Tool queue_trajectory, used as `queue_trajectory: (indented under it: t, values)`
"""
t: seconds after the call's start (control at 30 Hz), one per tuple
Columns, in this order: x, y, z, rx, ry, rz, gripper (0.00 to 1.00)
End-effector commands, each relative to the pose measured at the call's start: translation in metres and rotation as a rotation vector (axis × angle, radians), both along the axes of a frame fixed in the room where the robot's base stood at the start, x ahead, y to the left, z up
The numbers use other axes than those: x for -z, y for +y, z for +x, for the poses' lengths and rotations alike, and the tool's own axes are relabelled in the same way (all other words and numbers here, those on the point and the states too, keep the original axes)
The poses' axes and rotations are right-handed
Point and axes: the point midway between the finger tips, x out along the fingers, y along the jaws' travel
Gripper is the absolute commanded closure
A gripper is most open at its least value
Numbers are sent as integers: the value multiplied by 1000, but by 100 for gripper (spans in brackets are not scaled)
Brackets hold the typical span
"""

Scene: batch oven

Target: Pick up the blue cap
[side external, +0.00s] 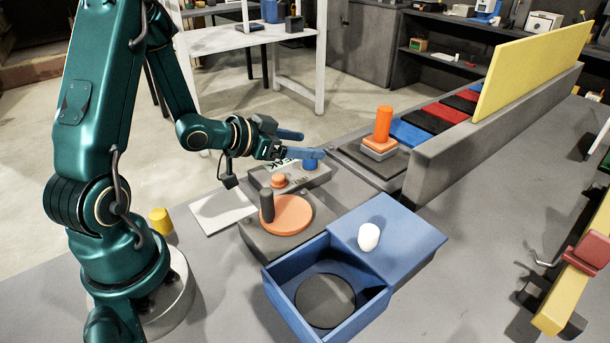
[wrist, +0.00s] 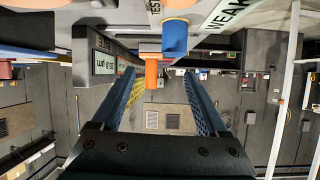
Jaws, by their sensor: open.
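The blue cap (side external: 310,164) is a small blue cylinder standing on a grey panel with lettering, partly hidden behind my lower finger in the side view. In the wrist view it shows as a blue cylinder (wrist: 174,38) at the top, a little right of centre, beyond the fingertips. My gripper (side external: 312,144) is stretched out level, with its blue fingers apart and nothing between them. The fingers are just above the cap in the side view. In the wrist view the open fingers (wrist: 160,78) frame the lower middle, and the cap looks apart from them.
An orange button (side external: 278,181) sits left of the cap. In front are an orange disc (side external: 296,214) with a dark knob and a blue box (side external: 375,308) with a white egg-shaped piece (side external: 368,237). An orange post (side external: 383,124) and a grey wall (side external: 440,165) stand right. A yellow cylinder (side external: 161,220) is near my base.

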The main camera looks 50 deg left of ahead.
Motion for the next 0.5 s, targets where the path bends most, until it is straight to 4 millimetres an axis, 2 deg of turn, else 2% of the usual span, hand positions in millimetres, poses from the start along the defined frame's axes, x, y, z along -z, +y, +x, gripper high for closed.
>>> queue_trajectory:
  t: [0.03, 0.2, 0.5]
  values:
    - [11, 6, -4, -22, 28, -21, 23]
    - [26, 16, -9, -61, 63, -46, 23]
    - [41, 16, 19, -60, 61, -42, 23]
